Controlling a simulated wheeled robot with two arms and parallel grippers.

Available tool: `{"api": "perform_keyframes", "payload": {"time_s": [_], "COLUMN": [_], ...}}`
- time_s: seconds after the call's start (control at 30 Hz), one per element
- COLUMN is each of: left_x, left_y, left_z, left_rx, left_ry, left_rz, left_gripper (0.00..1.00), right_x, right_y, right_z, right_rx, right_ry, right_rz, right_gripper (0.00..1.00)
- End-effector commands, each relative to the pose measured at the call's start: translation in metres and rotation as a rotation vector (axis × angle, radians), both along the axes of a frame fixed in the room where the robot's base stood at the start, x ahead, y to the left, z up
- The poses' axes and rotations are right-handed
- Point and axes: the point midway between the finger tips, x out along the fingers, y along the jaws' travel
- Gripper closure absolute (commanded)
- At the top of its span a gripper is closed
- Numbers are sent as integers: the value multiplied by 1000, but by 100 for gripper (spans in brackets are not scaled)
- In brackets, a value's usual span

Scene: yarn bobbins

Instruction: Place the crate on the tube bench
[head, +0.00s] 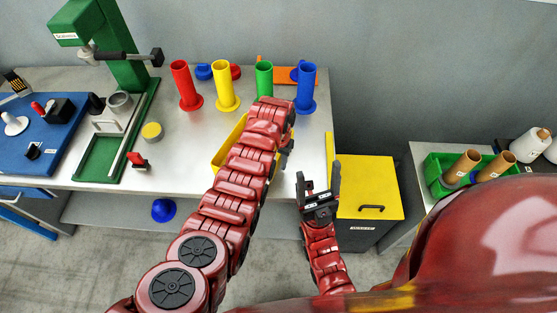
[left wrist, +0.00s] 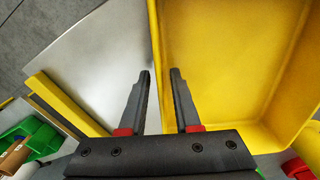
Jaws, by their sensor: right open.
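A yellow crate (head: 226,146) is at the metal bench (head: 190,150) in the head view, largely hidden behind my left arm. It fills the right half of the left wrist view (left wrist: 225,60), empty where seen. My left gripper (head: 284,158) is at its right side. In the left wrist view its fingers (left wrist: 160,75) stand on either side of the crate's wall, with a narrow gap between them; whether they press on it is unclear. My right gripper (head: 318,182) is open and empty, in front of the bench's right end.
Red (head: 182,85), yellow (head: 222,86), green (head: 264,80) and blue (head: 306,88) upright tubes stand at the bench's back. A green press (head: 125,75) stands left. A yellow-lidded bin (head: 368,185) is right; beyond it a side bench holds a green crate (head: 436,178) with brown tubes.

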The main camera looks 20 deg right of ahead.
Motion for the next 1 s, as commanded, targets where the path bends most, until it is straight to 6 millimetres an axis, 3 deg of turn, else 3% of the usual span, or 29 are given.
{"api": "perform_keyframes", "payload": {"time_s": [0.37, 0.57, 0.77, 0.83, 1.0], "left_x": [0, 1, 2, 1, -1], "left_y": [0, -1, -1, -1, 0], "left_z": [1, 17, 54, 79, 112], "left_rx": [-1, -2, -5, -2, 1], "left_ry": [-1, -4, -7, -4, 2], "left_rz": [0, -1, -1, -1, -1], "left_gripper": [64, 64, 64, 64, 64], "right_x": [0, 0, 0, 0, 0], "right_y": [0, 0, 0, 0, 0], "right_z": [-1, -8, -25, -14, 9], "right_rx": [0, 0, 0, 0, 0], "right_ry": [0, 0, 0, 1, -1], "right_rz": [0, 0, 0, 0, 0], "right_gripper": [27, 27, 27, 27, 27]}}
